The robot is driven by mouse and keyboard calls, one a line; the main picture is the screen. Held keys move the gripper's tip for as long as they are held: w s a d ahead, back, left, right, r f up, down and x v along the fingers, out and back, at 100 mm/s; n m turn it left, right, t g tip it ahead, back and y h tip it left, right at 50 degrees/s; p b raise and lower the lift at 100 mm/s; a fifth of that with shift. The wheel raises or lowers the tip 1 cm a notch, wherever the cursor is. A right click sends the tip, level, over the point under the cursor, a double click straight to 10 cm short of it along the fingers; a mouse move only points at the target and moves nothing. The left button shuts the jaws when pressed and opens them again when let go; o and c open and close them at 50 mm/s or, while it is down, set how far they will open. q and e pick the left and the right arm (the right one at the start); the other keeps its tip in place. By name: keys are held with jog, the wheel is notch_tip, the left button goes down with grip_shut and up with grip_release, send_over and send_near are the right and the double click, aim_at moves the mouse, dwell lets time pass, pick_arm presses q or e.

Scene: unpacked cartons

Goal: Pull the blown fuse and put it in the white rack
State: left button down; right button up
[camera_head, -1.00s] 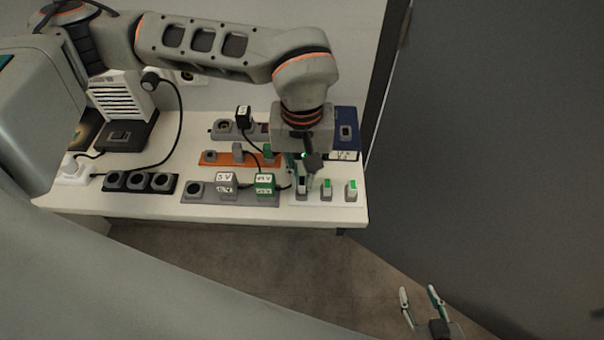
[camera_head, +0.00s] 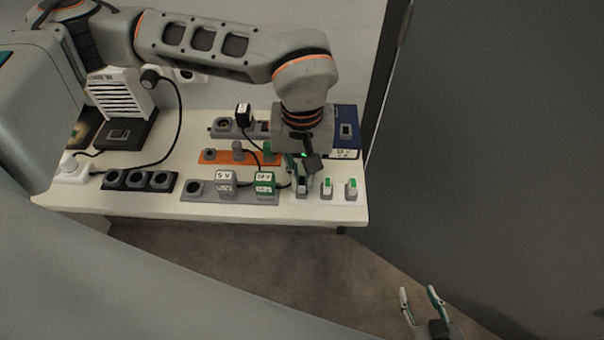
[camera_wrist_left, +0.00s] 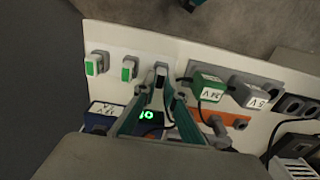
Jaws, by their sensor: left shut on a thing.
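The blown fuse (camera_wrist_left: 161,76), grey with a dark window, stands at one end of a fuse row; it also shows in the head view (camera_head: 302,186). My left gripper (camera_wrist_left: 162,84) is shut on it, one finger on each side; its tips (camera_head: 301,180) are low over the row. I cannot tell whether the fuse has left its socket. Two fuses with green windows (camera_head: 327,187) (camera_head: 351,189) stand beside it. A white slotted unit (camera_head: 122,97), seemingly the white rack, stands at the back left. My right gripper (camera_head: 422,300) is open and empty, off the table.
A green plug (camera_head: 264,184) and a grey plug (camera_head: 226,183) stand close left of the fuse. An orange strip (camera_head: 212,157) and a blue box (camera_head: 345,133) lie behind. A black socket strip (camera_head: 139,181) and cables lie toward the left.

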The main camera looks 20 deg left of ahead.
aim_at(302, 181)
pick_arm(q)
jog(key=c, duration=2)
grip_release()
notch_tip(302, 181, up, 12)
